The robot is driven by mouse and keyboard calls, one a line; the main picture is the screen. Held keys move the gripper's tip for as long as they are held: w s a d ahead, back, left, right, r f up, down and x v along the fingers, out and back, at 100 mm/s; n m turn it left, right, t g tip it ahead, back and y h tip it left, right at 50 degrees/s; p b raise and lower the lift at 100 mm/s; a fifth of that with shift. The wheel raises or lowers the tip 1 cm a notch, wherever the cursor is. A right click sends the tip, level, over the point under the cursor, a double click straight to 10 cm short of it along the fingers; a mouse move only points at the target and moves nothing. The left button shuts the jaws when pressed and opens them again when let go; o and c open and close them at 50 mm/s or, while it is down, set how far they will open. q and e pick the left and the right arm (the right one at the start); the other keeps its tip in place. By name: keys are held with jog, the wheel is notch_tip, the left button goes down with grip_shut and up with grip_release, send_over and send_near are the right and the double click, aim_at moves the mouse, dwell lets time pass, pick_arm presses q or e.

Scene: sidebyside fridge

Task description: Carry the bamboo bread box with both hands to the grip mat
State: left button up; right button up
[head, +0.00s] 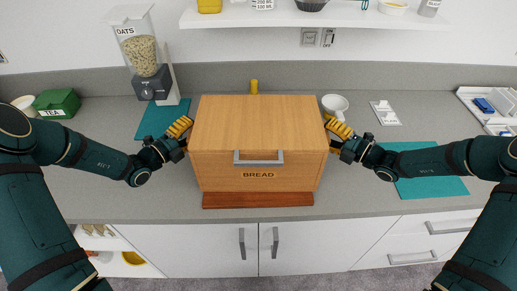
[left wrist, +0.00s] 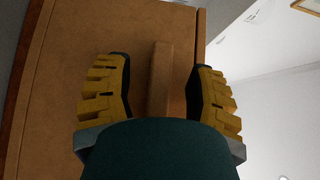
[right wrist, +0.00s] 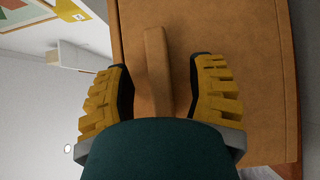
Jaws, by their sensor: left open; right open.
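The bamboo bread box (head: 260,125) stands on the counter, with a grey front handle and a BREAD label. My left gripper (head: 180,130) is at its left side. In the left wrist view its open fingers (left wrist: 160,90) are on either side of a wooden side handle (left wrist: 160,75), with gaps. My right gripper (head: 338,132) is at the right side. In the right wrist view its open fingers (right wrist: 160,90) straddle the other side handle (right wrist: 157,65), apart from it. A teal mat (head: 435,187) lies on the right, partly hidden by my right arm.
A second teal mat (head: 158,121) lies left, by the oats dispenser (head: 145,60). A reddish wooden strip (head: 258,200) is at the box's front base. A white cup (head: 335,104) stands close behind its right side. A white plate with switches (head: 385,113) lies further right.

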pick_arm(q)
jog(key=shift+w+d, duration=0.25)
pick_arm(e)
jog(key=shift+w+a, duration=0.2)
jog(key=shift+a, duration=0.05)
pick_arm(q)
grip_shut()
pick_arm(e)
grip_shut()
pick_arm(q)
jog(key=shift+r, duration=0.2)
pick_arm(e)
jog(key=shift+r, duration=0.2)
pick_arm(q)
jog(key=shift+w, duration=0.1)
pick_arm(e)
jog(key=shift+a, duration=0.1)
